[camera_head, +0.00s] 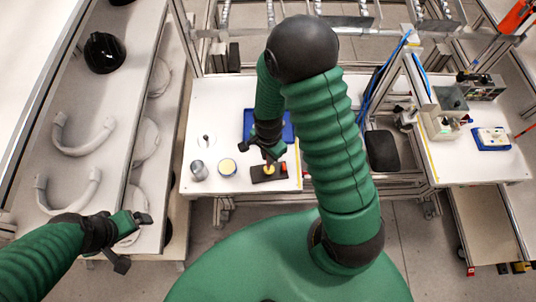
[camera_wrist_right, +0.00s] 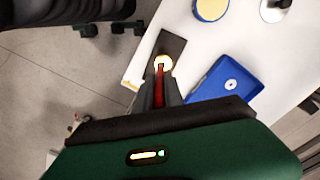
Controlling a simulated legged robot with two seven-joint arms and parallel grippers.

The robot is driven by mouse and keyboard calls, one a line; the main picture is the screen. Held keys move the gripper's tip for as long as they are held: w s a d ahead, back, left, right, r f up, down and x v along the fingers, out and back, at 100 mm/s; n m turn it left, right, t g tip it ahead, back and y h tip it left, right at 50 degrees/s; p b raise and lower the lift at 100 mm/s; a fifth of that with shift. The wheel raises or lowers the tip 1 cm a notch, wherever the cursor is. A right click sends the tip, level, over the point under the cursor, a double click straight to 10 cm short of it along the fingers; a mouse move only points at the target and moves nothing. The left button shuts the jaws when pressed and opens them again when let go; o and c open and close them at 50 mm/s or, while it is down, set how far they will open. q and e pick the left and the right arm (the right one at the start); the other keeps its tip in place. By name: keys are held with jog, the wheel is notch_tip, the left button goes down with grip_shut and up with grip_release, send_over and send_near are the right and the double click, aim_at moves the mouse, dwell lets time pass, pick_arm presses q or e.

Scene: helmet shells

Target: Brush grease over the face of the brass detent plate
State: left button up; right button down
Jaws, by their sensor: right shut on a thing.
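The brass detent plate (camera_head: 268,171) shows as a small round yellowish face on a dark rectangular base (camera_head: 257,177) near the front edge of the white table. In the right wrist view the plate (camera_wrist_right: 163,61) lies just beyond the fingertips. My right gripper (camera_head: 269,160) is above it, shut on a thin red-handled brush (camera_wrist_right: 160,75). The brush end is at the plate; whether it touches, I cannot tell. An open tin with yellow contents, likely grease (camera_head: 227,166), stands left of the base. My left gripper (camera_head: 133,241) is open and empty at the left shelf's front end.
A blue tray (camera_head: 287,132) lies behind the right gripper. A metal cup (camera_head: 198,170) stands left of the tin. A small orange item (camera_head: 284,168) is at the base's right end. The left shelf (camera_head: 97,105) holds curved white parts and a black helmet shell (camera_head: 104,52).

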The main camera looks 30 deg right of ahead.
jog(key=shift+s+r, duration=0.1)
jog(key=shift+s, duration=0.1)
jog(key=shift+w+f, duration=0.1)
jog(key=shift+f, duration=0.1)
jog(key=shift+f+b, duration=1.05)
jog(key=shift+f, duration=0.25)
jog(key=shift+d+r, duration=0.1)
dwell(0.4)
jog(key=shift+w+d+p, duration=0.2)
jog(key=shift+d+p, duration=0.1)
jog(key=shift+d, duration=0.55)
jog(key=shift+w, duration=0.1)
